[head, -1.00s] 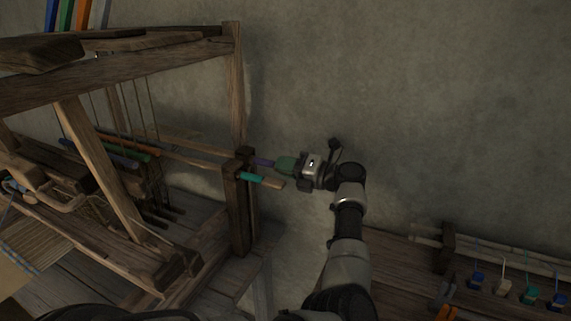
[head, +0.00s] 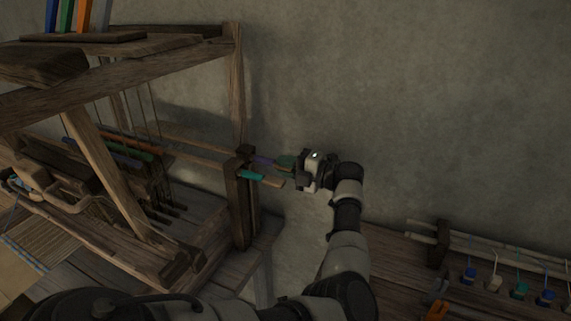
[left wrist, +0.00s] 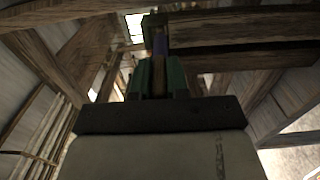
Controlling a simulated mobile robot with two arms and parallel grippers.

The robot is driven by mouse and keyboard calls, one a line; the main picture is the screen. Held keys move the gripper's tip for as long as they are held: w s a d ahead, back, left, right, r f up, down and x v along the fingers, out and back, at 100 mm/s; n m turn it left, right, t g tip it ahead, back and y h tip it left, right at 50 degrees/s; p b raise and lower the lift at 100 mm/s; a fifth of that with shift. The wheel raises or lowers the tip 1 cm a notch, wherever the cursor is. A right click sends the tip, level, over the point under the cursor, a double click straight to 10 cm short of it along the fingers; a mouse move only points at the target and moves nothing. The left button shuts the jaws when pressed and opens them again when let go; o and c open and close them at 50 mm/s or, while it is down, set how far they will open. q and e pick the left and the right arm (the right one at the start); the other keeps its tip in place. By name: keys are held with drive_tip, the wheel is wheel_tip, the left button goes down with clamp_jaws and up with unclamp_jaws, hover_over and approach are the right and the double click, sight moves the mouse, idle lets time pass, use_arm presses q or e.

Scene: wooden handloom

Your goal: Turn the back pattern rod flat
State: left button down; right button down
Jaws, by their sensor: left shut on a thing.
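The back pattern rod (head: 264,160) shows a purple band where it sticks out to the right of the loom's dark end post. My left gripper (head: 287,162), with green fingertips, is shut on its outer end. In the left wrist view the purple rod (left wrist: 160,50) runs away from me between the two green fingers (left wrist: 160,78). The fingers hide the rod's end, and I cannot tell how flat it lies. The front rod (head: 251,175), with a teal band and bare wooden end, sticks out just nearer, apart from my fingers. My right gripper is not in view.
The wooden loom frame (head: 238,95) and its dark end post (head: 240,205) stand just left of my gripper. The wall (head: 420,110) is behind. Space right of the gripper is clear.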

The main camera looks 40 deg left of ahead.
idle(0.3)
use_arm(q)
drive_tip(key=c, duration=1.1)
unclamp_jaws()
drive_tip(key=shift+d, duration=0.1)
drive_tip(key=b+v, duration=0.2)
drive_tip(key=v, duration=0.8)
drive_tip(key=shift+w+d+b, duration=0.15)
drive_tip(key=shift+d+b, duration=0.15)
drive_tip(key=shift+d, duration=0.05)
